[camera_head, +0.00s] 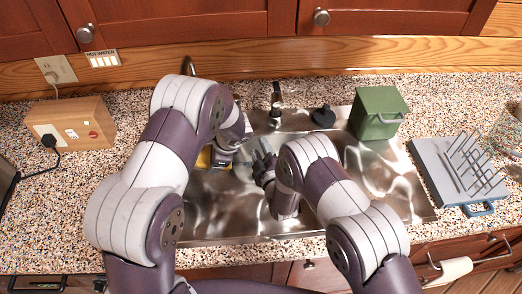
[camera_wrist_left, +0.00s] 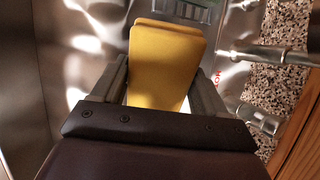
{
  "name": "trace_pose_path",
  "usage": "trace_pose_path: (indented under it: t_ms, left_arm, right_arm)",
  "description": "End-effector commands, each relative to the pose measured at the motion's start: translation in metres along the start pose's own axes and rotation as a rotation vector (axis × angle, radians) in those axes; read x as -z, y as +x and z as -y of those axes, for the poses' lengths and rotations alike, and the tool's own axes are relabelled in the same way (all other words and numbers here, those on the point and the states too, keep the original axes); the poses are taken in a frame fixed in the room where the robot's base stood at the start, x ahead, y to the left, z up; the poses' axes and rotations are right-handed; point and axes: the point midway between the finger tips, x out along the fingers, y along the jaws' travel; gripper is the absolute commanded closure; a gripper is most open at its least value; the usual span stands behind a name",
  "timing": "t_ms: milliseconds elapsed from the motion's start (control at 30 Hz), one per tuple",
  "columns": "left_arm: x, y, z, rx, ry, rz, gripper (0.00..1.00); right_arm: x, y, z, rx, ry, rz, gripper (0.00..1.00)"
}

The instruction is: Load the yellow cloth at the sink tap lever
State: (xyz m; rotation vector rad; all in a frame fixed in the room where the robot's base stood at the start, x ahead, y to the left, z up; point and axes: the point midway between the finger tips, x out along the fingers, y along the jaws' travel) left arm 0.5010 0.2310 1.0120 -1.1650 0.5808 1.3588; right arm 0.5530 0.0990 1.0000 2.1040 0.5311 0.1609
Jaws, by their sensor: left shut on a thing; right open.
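The yellow cloth (camera_wrist_left: 163,60) is a flat folded pad between the fingers of my left gripper (camera_wrist_left: 165,85) in the left wrist view. In the head view only a small yellow part (camera_head: 203,158) shows beside my left arm, over the left part of the steel sink (camera_head: 215,222). My left gripper is shut on the cloth. A chrome tap fitting (camera_head: 277,101) stands at the sink's back edge; chrome bars (camera_wrist_left: 262,52) show right of the cloth in the wrist view. I cannot tell which part is the lever. My right gripper (camera_head: 264,160) is open and empty over the sink's middle.
A green box (camera_head: 377,114) and a dark knob-like object (camera_head: 323,116) stand at the sink's back right. A grey drying rack (camera_head: 460,172) lies to the right. A wooden socket box (camera_head: 72,129) stands on the left counter. Cabinets (camera_head: 190,22) hang above.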

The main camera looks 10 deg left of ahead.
Motion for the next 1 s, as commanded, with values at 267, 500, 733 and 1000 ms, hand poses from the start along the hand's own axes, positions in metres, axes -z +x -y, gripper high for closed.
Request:
trace_pose_path:
  t_ms: [267, 500, 733, 1000]
  left_arm:
    - [0.021, -0.014, -0.016, 0.001, 0.001, -0.001, 0.51]
    - [0.039, -0.026, -0.031, 0.001, 0.003, 0.0, 0.51]
    - [0.052, -0.036, -0.042, 0.0, 0.001, -0.001, 0.51]
    - [0.054, -0.037, -0.043, 0.0, 0.0, -0.001, 0.51]
  right_arm:
    - [-0.003, 0.001, 0.004, 0.0, 0.0, 0.0, 0.58]
    - [-0.004, 0.001, 0.005, 0.0, 0.0, 0.0, 0.58]
    - [-0.004, 0.001, 0.006, 0.0, 0.0, 0.0, 0.58]
    - [-0.004, 0.001, 0.006, 0.0, 0.0, 0.0, 0.58]
